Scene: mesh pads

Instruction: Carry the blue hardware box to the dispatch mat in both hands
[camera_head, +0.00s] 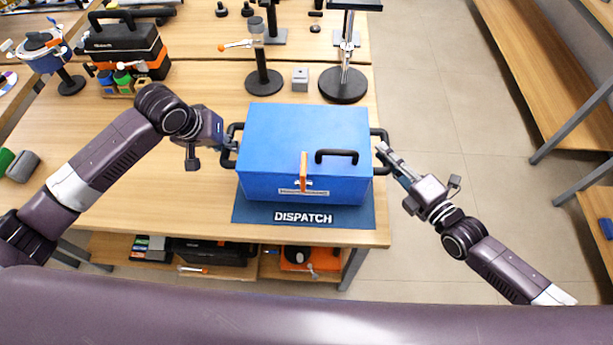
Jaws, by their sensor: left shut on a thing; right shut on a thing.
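The blue hardware box (280,135) is upright over the dark blue dispatch mat (354,218) at the near right of the wooden table. Its black top handle faces me, with an orange latch on the front. The mat's front strip with the word DISPATCH shows; the box hides the rest. I cannot tell whether the box touches the mat. My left gripper (233,146) is shut on the box's left side handle. My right gripper (384,153) is shut on the right side handle (379,136), beyond the table's right edge.
A black stand (343,86) and a small grey block (300,79) stand behind the box. Another stand (263,80) is behind it to the left. A black toolbox (125,42) sits at the far left. The table left of the box is mostly clear. Open floor lies to the right.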

